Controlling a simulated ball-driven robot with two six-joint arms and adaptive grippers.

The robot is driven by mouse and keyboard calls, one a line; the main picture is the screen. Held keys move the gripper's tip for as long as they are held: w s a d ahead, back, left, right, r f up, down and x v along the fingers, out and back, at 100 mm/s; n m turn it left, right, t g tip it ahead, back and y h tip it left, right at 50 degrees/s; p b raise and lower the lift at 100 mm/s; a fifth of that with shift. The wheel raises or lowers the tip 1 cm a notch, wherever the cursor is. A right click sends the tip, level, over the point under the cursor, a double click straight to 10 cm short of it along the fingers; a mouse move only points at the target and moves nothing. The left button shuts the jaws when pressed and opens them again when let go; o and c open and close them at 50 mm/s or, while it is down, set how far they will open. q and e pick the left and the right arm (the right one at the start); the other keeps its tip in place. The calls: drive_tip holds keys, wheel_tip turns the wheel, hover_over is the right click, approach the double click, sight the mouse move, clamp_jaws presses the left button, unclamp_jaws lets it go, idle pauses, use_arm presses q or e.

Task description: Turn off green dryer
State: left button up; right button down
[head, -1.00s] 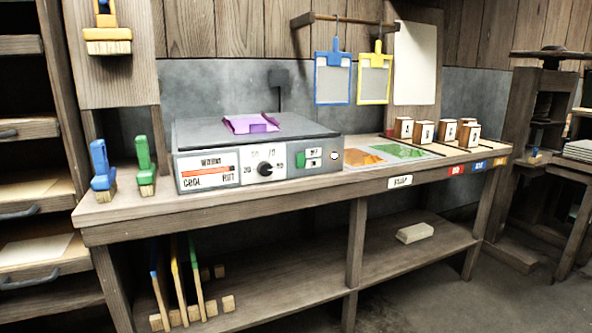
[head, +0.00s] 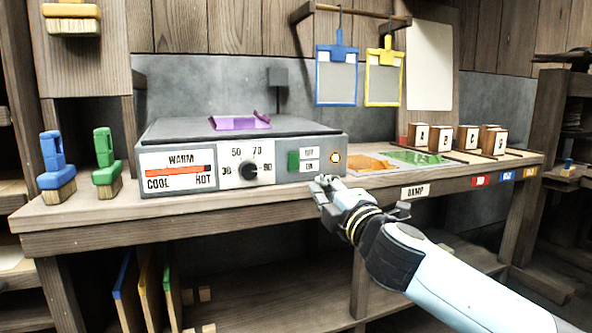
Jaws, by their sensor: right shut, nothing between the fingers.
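The dryer is a grey box (head: 270,188) on the workbench with a dark flat top. Its front has a WARM/COOL/HOT gauge (head: 178,170), a black dial (head: 249,170) marked with numbers, and a green switch (head: 293,161) beside two small labels, the lower reading ON. A small round light (head: 335,157) glows pale at the right of the front. My right gripper (head: 322,184) is shut and empty, just in front of and below the switch panel's right part; I cannot tell whether it touches the dryer. My left gripper is out of view.
A purple piece (head: 240,122) lies on the dryer's top. A blue brush (head: 56,167) and a green brush (head: 106,163) stand to the left. Orange and green sheets (head: 415,158) and several lettered wooden blocks (head: 467,138) lie to the right. Blue and yellow frames (head: 337,75) hang behind.

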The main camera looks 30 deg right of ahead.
sight(294, 159)
drive_tip(key=x, duration=1.3)
drive_tip(key=shift+d+f, duration=0.15)
drive_tip(key=shift+w+d, duration=0.1)
drive_tip(key=shift+w, duration=0.4)
